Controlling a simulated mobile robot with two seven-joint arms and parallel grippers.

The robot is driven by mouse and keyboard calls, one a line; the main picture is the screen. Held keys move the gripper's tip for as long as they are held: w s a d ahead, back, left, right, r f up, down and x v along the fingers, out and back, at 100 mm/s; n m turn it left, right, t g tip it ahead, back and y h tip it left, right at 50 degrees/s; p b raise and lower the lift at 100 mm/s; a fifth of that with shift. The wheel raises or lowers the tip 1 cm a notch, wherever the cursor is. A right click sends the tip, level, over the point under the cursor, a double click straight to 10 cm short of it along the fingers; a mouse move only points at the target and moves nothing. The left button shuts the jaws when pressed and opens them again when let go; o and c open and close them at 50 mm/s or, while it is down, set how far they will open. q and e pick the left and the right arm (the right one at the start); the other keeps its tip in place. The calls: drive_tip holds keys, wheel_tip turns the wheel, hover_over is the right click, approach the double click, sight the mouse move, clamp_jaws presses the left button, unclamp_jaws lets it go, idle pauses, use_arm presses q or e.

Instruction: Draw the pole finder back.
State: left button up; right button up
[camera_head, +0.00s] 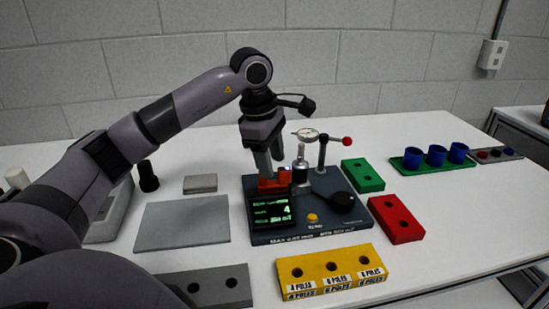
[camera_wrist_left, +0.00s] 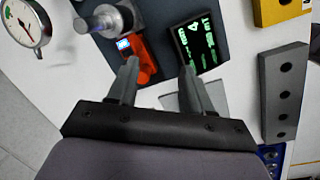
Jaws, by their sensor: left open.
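A dark test fixture (camera_head: 330,237) stands on the white table, with a lit green-text screen (camera_head: 272,212) reading 4. An orange-red block (camera_head: 285,181), which may be the pole finder, sits on the fixture behind the screen. In the left wrist view the orange block (camera_wrist_left: 145,68) has a small blue-lit window. My left gripper (camera_head: 268,176) points down at this block. In the wrist view the left gripper (camera_wrist_left: 159,70) is open, its fingers apart. One finger overlaps the block and the other lies by the screen (camera_wrist_left: 196,46); contact cannot be told. My right gripper is not in view.
A metal spindle (camera_head: 301,170) and a dial gauge (camera_head: 307,134) stand close right of my gripper. A red-knobbed lever (camera_head: 346,141) is further right. Yellow (camera_head: 330,272), red (camera_head: 397,219) and green (camera_head: 362,175) blocks surround the fixture. A grey plate (camera_head: 182,225) lies left.

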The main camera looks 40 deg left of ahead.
use_arm(q)
drive_tip(key=shift+y, duration=0.7)
drive_tip(key=a+f, duration=0.1)
drive_tip(key=w+a+f, duration=0.1)
drive_tip(key=f, duration=0.1)
drive_tip(key=a+f, duration=0.2)
drive_tip(key=shift+w, duration=0.3)
clamp_jaws()
